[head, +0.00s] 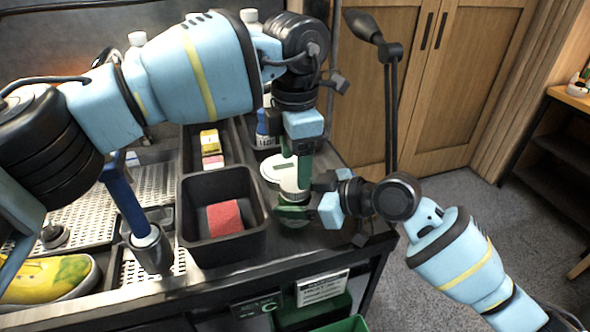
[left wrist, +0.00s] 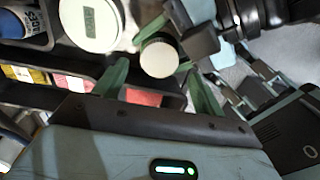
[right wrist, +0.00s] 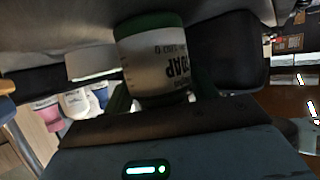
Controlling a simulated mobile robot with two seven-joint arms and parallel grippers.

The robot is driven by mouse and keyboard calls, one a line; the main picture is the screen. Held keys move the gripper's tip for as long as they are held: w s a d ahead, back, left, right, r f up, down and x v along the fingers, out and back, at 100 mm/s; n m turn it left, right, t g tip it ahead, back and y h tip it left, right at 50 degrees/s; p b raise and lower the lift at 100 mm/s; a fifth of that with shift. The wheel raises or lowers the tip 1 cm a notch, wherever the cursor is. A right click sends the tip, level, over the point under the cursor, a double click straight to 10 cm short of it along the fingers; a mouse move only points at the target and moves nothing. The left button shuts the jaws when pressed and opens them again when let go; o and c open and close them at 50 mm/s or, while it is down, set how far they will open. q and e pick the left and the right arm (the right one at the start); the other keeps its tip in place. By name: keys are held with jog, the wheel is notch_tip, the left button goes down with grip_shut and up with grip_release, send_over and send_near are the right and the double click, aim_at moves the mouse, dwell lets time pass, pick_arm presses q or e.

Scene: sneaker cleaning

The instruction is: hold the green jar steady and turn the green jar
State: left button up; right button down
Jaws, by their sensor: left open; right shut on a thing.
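The green jar (right wrist: 155,62) fills the middle of the right wrist view, with a green band and a white label with black letters. In the left wrist view it is seen from above as a round whitish top (left wrist: 160,57). My right gripper (head: 296,206) is shut on the jar from the right, its green fingers on either side. My left gripper (left wrist: 160,85) is open and points down above the jar, its green fingers spread on either side of the top; contact cannot be told. In the head view the left gripper (head: 303,170) partly hides the jar.
A larger white-lidded jar (left wrist: 90,22) stands close beside. A black bin (head: 187,215) with a red sponge (head: 225,217) is to the left. A blue bottle (head: 264,136) stands behind, and a yellow sneaker (head: 45,278) lies at far left. The counter ends just right of the jar.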

aim_at(295, 182)
pick_arm(q)
jog(key=shift+r, duration=0.2)
jog(key=shift+c, duration=1.3)
jog(key=m, duration=0.4)
jog(key=shift+r, duration=0.4)
jog(key=m, duration=0.2)
jog(key=r+m, duration=0.1)
jog(key=m, duration=0.6)
jog(key=shift+r+m, duration=0.3)
jog(key=shift+r, duration=0.1)
jog(key=m, duration=0.4)
jog(key=shift+r+m, duration=0.3)
jog(key=shift+r, duration=0.1)
jog(key=shift+f, duration=0.1)
jog(key=shift+f, duration=3.9)
